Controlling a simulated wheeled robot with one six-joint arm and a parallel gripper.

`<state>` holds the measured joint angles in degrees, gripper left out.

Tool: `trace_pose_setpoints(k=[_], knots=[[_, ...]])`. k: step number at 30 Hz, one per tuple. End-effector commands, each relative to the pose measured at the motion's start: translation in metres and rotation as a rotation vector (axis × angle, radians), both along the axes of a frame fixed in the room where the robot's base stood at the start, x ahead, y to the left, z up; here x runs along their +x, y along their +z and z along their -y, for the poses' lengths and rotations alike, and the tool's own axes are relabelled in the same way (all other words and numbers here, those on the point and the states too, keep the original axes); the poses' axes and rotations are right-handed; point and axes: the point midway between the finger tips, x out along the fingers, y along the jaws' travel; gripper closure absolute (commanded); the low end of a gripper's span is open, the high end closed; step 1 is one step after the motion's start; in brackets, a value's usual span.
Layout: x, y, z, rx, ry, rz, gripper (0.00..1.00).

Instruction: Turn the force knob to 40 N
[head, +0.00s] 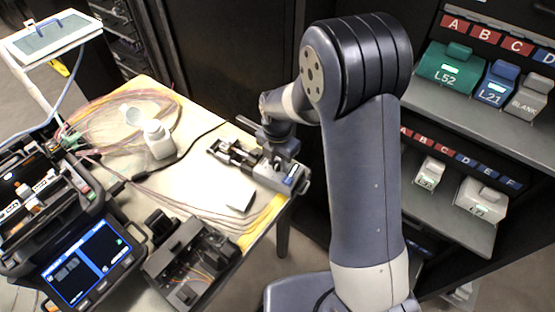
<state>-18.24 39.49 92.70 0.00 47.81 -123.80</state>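My arm reaches over the right end of the table, and my gripper (284,152) is at a small grey and black device (277,176) near the table's right corner. The device has a blue patch on its right part and a black mechanism at its left. I cannot make out a force knob or a force reading on it. The wrist covers part of the device, and the fingertips are too small and hidden to tell open from shut or touching from apart.
A fusion splicer (85,262) with a lit screen stands at the left. A black open box (190,262) is at the table's front, a white bottle (158,140) farther back. Loose fibres and a black cable cross the table (205,180). Shelves (480,110) with labelled boxes stand right.

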Motion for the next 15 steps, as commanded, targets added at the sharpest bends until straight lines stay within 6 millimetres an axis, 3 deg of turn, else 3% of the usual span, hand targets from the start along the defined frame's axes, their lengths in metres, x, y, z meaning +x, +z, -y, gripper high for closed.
trace_pose_setpoints(k=[9,15], knots=[[0.0002,0.0003,-0.0001,0.001,0.0,0.001,0.95],[0.0002,0.0002,-0.0001,0.001,-0.009,0.001,0.96]])
